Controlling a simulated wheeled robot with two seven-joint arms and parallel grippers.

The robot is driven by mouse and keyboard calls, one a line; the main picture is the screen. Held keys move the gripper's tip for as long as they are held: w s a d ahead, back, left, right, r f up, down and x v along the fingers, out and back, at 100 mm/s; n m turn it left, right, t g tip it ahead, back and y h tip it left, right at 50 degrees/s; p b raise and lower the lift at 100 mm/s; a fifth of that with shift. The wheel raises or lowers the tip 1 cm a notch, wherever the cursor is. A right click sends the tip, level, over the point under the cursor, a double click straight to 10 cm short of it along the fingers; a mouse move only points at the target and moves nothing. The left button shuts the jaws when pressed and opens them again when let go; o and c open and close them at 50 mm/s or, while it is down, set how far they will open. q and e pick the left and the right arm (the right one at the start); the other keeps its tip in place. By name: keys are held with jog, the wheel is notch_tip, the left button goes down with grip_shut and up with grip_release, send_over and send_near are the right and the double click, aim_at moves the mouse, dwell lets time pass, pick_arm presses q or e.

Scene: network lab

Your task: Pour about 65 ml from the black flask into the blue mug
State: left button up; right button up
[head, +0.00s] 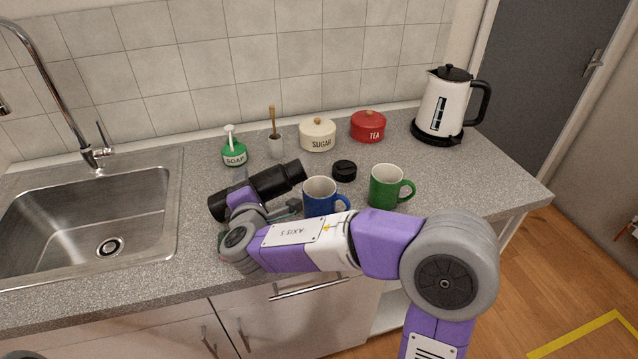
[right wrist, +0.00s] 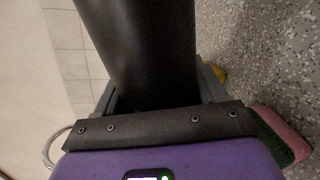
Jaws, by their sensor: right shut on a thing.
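The black flask (head: 268,185) is tilted close to level, its mouth end pointing right and slightly up, near the rim of the blue mug (head: 318,203). My right gripper (head: 240,192) is shut on the flask's body, which also fills the middle of the right wrist view (right wrist: 145,50). The blue mug stands upright on the counter, its lower part hidden behind my right arm. No stream of liquid is visible, and the level inside the mug cannot be made out. My left gripper is not in view.
A green mug (head: 388,187) stands right of the blue mug. A black lid (head: 344,170) lies behind them. Soap (head: 234,152), sugar (head: 318,135) and tea (head: 368,126) containers and a kettle (head: 442,105) stand along the back. A sink (head: 90,225) is at left. A sponge (right wrist: 282,138) shows beside the gripper.

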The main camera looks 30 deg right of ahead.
jog(key=shift+s+d+r+p, duration=0.1)
jog(key=shift+d+r+p, duration=0.05)
jog(key=shift+p, duration=0.4)
jog(key=shift+n+p, duration=0.6)
jog(key=shift+d+f+h, duration=0.1)
jog(key=shift+f+h, duration=0.1)
jog(key=shift+h, duration=0.1)
dwell(0.8)
